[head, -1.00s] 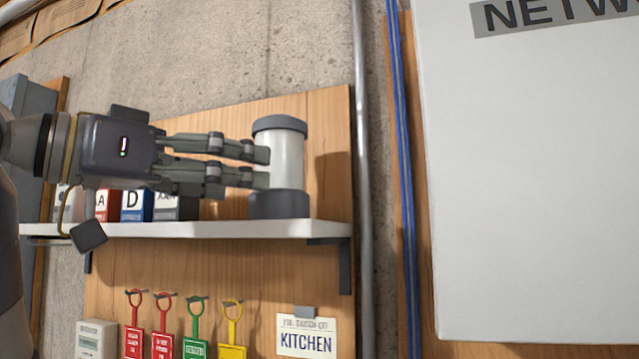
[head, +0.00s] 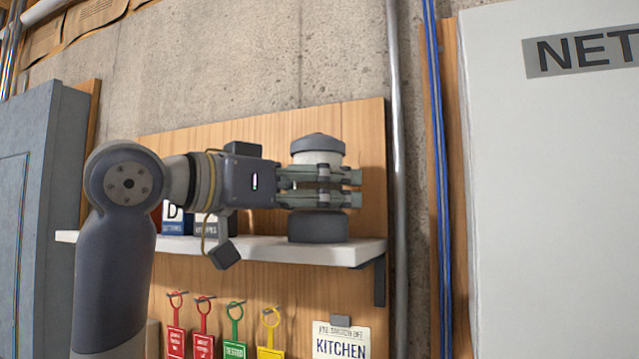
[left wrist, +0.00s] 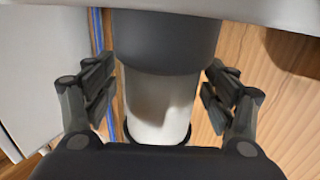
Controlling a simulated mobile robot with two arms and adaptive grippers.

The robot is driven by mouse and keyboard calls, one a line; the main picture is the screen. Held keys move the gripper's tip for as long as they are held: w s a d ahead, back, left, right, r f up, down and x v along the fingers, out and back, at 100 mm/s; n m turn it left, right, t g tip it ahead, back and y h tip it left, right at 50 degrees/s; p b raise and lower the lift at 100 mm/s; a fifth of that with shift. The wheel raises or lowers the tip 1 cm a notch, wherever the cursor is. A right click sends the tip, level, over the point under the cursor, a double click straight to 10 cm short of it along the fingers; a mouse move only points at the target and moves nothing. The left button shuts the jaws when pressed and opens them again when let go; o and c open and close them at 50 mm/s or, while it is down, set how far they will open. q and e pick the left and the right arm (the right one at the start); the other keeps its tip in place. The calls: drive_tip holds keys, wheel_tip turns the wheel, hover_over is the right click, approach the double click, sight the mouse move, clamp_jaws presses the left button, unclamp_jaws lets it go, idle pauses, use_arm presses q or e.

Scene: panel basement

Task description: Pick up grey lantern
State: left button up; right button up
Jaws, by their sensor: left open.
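The grey lantern (head: 318,228) stands upright on the white shelf (head: 362,249), with a dark grey base, a pale middle and a dark grey cap. My left gripper (head: 350,188) reaches in from the left at the height of the pale middle and hides part of it. In the left wrist view the lantern (left wrist: 160,100) lies between the two open fingers of my left gripper (left wrist: 160,92), with a gap showing on both sides. The fingers are not closed on it. My right gripper is in neither view.
Small labelled boxes (head: 174,219) stand on the shelf left of the lantern, partly behind my arm. Coloured tags (head: 235,335) and a KITCHEN card (head: 341,343) hang below. A metal pipe (head: 401,180), blue cables (head: 440,180) and a white panel (head: 550,200) are to the right.

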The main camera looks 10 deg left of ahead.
use_arm(q)
drive_tip(key=shift+s+a+r, duration=0.1)
drive_tip(key=shift+s+a, duration=0.05)
drive_tip(key=shift+a, duration=0.05)
drive_tip(key=c, duration=1.5)
drive_tip(key=shift+c, duration=0.2)
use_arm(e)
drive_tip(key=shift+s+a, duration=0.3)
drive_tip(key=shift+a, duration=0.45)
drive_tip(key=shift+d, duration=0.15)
